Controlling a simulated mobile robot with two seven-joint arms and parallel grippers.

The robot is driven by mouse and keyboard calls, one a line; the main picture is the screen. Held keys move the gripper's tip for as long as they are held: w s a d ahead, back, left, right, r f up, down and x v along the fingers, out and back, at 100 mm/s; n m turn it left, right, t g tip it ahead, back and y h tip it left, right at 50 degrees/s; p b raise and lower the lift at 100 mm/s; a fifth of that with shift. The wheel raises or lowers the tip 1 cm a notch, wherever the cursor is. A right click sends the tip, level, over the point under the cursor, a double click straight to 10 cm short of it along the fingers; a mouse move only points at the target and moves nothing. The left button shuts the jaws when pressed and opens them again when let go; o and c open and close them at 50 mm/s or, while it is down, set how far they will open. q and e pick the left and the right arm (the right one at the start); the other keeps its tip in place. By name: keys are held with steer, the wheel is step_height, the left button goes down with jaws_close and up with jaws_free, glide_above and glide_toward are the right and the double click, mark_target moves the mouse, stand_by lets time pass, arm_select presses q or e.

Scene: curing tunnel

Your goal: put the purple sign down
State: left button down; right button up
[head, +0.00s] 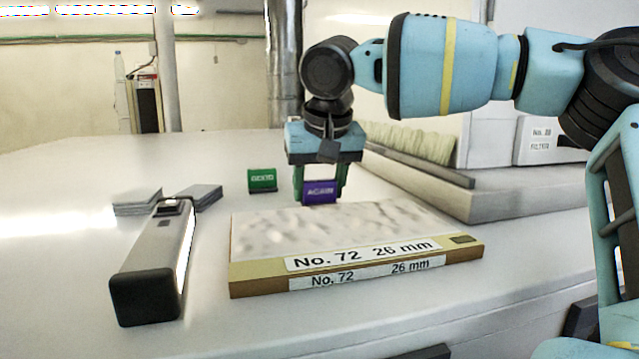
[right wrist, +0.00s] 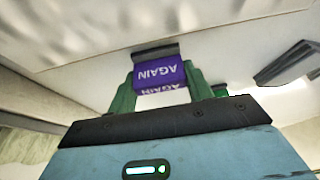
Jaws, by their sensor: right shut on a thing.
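The purple sign (head: 320,192), lettered "AGAIN", is between the green fingers of my right gripper (head: 320,184), just behind the far edge of the labelled slab. The gripper points down and is shut on the sign. In the right wrist view the purple sign (right wrist: 160,76) sits between the two fingertips (right wrist: 161,84), with a dark strip along its edge. I cannot tell whether its underside touches the table. My left gripper is not in view.
A green sign (head: 262,180) stands to the left on the white table (head: 90,180). The slab (head: 340,228) marked "No. 72 26 mm" lies in front. A grey handheld device (head: 155,265) and grey plates (head: 137,203) are at the left. A long ledge (head: 500,190) is at the right.

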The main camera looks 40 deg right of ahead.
steer(key=shift+f, duration=0.2)
steer(key=o, duration=1)
steer(key=shift+c, duration=0.2)
steer(key=shift+r, duration=0.15)
steer(key=shift+r, duration=0.25)
steer(key=v, duration=1.1)
steer(key=shift+r, duration=0.35)
steer(key=shift+s+a, duration=0.1)
steer(key=shift+s, duration=0.05)
